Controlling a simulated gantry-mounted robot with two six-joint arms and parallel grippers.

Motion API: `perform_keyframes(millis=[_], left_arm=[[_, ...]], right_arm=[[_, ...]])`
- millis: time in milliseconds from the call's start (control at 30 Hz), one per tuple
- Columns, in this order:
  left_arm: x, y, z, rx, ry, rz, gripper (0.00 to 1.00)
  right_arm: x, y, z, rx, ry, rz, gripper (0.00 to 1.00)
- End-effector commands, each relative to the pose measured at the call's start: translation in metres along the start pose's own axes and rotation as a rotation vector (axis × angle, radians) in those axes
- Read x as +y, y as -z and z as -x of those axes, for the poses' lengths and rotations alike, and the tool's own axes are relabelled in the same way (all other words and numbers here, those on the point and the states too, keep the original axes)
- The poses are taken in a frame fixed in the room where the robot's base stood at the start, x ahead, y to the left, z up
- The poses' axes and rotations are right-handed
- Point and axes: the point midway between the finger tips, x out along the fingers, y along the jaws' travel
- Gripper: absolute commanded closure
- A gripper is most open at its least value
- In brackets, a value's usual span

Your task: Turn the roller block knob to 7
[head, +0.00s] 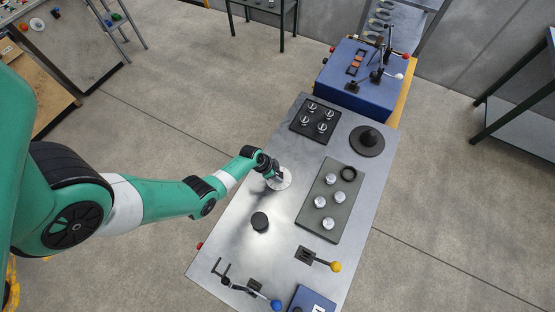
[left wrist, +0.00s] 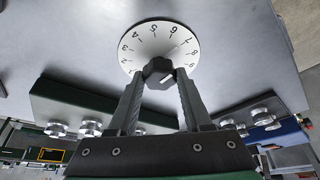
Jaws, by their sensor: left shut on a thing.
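A dark knob (left wrist: 158,70) stands on a round white dial (left wrist: 155,40) in the left wrist view. The dial carries printed numbers around its rim, with 4, 5 and 6 along its far edge. The knob has a short white mark on its near side; which number it points to I cannot tell. My left gripper (left wrist: 157,80) is shut on the knob, one finger on each side. In the head view the white dial (head: 284,181) lies on the grey table, and my left gripper (head: 271,171) is over it, hiding the knob. My right gripper is not in view.
A black plate with several knobs (head: 315,121) and a grey-green plate with silver knobs (head: 330,200) lie nearby on the table (head: 240,245). A black round knob (head: 260,221), a yellow-ended lever (head: 320,260) and a dark cone-topped disc (head: 367,140) also stand there.

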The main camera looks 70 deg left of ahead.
Motion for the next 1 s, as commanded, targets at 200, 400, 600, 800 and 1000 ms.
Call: perform_keyframes(millis=[200, 400, 600, 800, 1000], left_arm=[[-0.001, -0.0005, -0.0005, -0.002, -0.032, -0.079, 1.0], [-0.0007, -0.0008, -0.0005, -0.002, -0.044, -0.109, 1.0], [-0.0006, -0.001, -0.0005, -0.003, -0.046, -0.113, 1.0], [-0.0006, -0.0011, -0.0006, -0.003, -0.045, -0.112, 0.47], [-0.0006, -0.0008, -0.0004, -0.003, -0.045, -0.112, 0.21]], right_arm=[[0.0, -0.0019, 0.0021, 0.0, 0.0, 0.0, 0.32], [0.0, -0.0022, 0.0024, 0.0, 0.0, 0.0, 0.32], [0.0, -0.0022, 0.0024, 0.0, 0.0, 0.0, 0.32], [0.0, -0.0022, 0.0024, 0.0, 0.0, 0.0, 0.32], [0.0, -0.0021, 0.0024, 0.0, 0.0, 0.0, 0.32]])
